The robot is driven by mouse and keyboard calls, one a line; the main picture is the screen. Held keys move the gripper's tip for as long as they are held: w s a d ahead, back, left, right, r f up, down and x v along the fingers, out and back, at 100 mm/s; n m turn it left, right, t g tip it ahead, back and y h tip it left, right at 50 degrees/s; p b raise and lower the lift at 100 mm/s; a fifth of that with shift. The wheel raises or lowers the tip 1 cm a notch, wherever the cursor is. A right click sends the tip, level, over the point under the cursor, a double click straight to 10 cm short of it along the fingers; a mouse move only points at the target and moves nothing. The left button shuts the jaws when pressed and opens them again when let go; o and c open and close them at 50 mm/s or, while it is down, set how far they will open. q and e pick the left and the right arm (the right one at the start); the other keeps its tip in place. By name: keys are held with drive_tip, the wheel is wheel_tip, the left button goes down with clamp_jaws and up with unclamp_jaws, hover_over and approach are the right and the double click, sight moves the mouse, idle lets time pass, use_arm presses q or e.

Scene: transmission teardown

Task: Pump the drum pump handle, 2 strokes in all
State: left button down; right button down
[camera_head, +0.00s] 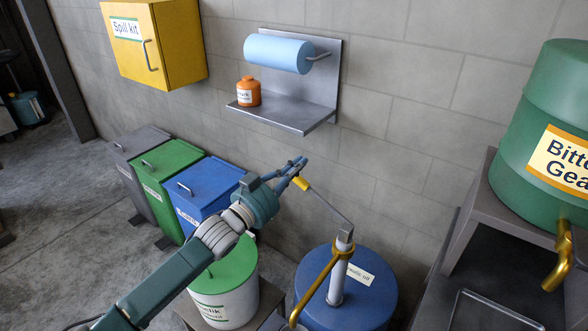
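The drum pump stands on a blue drum (372,290) at the lower middle right. Its grey upright column (338,278) carries a yellow spout pipe (318,285) that curves down to the front left. The pump handle (325,205) is a thin grey lever slanting up and left from the column top, with a yellow grip (301,184) at its end. My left gripper (296,174) is at this grip, its blue-grey fingers closed around it; they hide part of it. My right gripper is not in view.
A green-lidded white bucket (228,302) stands left of the drum under my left arm. Grey, green and blue bins (205,195) line the wall. A wall shelf (285,117) with a paper roll is above. A green tank (548,185) with a brass tap stands right.

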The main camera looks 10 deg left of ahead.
use_arm(q)
drive_tip(key=shift+x, duration=0.9)
drive_tip(key=f, duration=0.1)
drive_tip(key=a+f, duration=0.1)
drive_tip(key=a+f+p, duration=0.1)
drive_tip(key=shift+s+f, duration=0.25)
drive_tip(key=shift+f, duration=0.05)
